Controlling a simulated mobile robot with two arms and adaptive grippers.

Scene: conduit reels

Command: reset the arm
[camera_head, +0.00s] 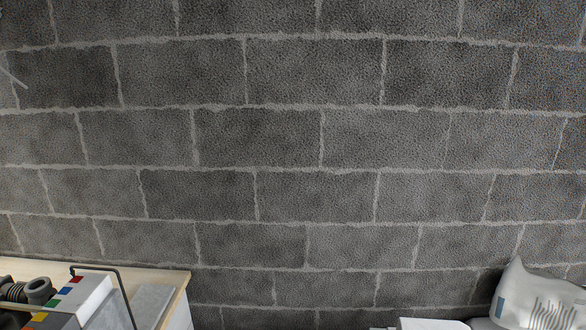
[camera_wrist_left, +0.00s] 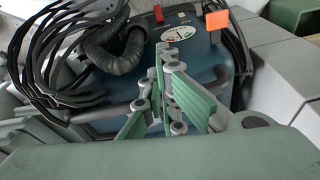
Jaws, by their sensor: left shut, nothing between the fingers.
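My left gripper (camera_wrist_left: 160,65) shows in the left wrist view, with its green fingers closed together and nothing between them. It points toward a blue machine (camera_wrist_left: 200,65) with a round dial on top, and the distance between them is hard to tell. Neither gripper shows in the head view, and my right gripper is in no view.
A black ribbed hose (camera_wrist_left: 110,48) and looped black cables (camera_wrist_left: 60,50) lie beside the blue machine. An orange tag (camera_wrist_left: 217,19) is near it. In the head view, a grey block wall (camera_head: 300,140) fills most; a wooden-topped table (camera_head: 174,281) and white sack (camera_head: 535,300) stand below.

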